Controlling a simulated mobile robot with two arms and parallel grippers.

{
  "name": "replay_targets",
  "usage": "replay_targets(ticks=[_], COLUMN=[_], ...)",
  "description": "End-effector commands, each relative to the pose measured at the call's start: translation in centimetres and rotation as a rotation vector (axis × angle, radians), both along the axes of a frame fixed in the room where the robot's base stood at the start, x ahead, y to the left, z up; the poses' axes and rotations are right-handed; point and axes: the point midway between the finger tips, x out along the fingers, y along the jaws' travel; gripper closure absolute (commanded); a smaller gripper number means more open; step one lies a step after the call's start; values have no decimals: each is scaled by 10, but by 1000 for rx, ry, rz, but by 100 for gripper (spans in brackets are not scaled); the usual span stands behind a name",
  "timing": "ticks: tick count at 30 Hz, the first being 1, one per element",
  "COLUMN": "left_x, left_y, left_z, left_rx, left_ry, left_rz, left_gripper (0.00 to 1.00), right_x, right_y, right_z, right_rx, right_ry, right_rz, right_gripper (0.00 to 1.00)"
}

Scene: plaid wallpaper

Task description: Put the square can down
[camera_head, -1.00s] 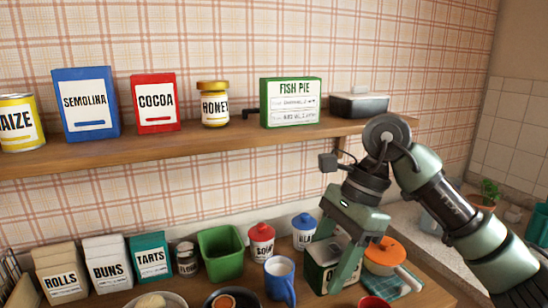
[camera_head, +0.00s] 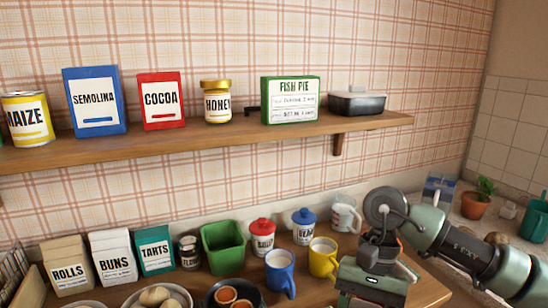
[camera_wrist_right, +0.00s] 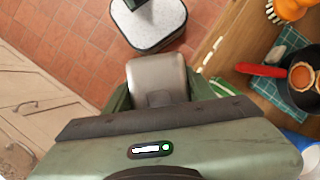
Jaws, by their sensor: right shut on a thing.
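The square can (camera_wrist_right: 157,76) shows in the right wrist view as a grey metal top with rounded corners. My right gripper (camera_wrist_right: 157,95) is shut on it, with a green finger on either side. Red tiled floor shows around the can, so it is held in the air beside the wooden counter's edge. In the head view my right gripper (camera_head: 372,283) is at the bottom right, and its fingertips and the can are out of sight. My left gripper is not in view.
The wooden counter (camera_wrist_right: 225,50) holds a red-handled pan (camera_wrist_right: 262,70) with pies. A grey-topped rounded-square object (camera_wrist_right: 150,22) stands beyond the can. In the head view, a blue mug (camera_head: 279,275) and yellow mug (camera_head: 322,258) stand on the counter; a wall shelf (camera_head: 220,138) holds several packages.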

Motion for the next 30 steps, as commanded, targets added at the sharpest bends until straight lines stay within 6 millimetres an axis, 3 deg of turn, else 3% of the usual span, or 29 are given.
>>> replay_targets(ticks=[3, 9, 30], left_x=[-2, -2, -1], left_y=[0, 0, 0], left_z=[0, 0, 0], left_rx=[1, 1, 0], left_ry=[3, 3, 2], left_rz=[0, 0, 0], left_gripper=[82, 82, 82], right_x=[-28, -57, -60], right_y=[-23, -42, -45], right_z=[-32, -59, -62], right_rx=[-4, 0, 1], right_ry=[3, 0, -2], right_rz=[214, 418, 448], right_gripper=[100, 100, 100])
